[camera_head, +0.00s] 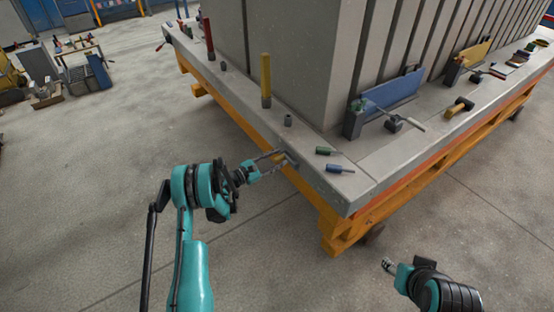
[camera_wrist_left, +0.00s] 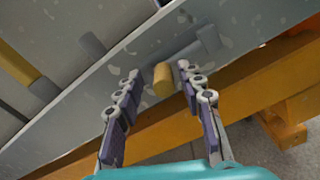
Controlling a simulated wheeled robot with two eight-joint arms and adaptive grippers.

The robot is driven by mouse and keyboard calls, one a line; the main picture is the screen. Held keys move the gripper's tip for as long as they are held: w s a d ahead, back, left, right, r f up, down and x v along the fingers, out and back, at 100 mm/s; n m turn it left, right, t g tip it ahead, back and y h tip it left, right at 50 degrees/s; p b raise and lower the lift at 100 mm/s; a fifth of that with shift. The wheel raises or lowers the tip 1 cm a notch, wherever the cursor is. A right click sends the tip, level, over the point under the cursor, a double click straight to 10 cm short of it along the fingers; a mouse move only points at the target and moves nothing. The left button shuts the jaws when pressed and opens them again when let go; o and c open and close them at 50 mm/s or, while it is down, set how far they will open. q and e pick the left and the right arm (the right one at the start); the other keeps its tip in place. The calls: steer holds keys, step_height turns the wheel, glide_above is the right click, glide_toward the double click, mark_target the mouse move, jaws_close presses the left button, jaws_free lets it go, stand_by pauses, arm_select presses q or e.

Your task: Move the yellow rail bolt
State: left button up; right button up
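The yellow rail bolt shows as a short yellow knob (camera_wrist_left: 162,80) on the side face of the grey rail in the left wrist view, with a grey bar (camera_wrist_left: 205,42) just beyond it. In the head view the knob (camera_head: 278,158) is small and partly covered by my fingers. My left gripper (camera_head: 275,160) is at the rail's near side. Its fingers (camera_wrist_left: 158,72) are open, one on each side of the yellow knob, with gaps visible. My right gripper (camera_head: 388,264) is at the lower right, away from the rail; its fingers are too small to read.
A yellow upright post (camera_head: 265,80) and a red one (camera_head: 208,38) stand on the rail. An orange frame (camera_head: 340,232) runs below. The floor in front is clear.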

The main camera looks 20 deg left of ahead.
arm_select(q)
steer(key=v, duration=1.1)
steer(key=shift+s+a, duration=0.3)
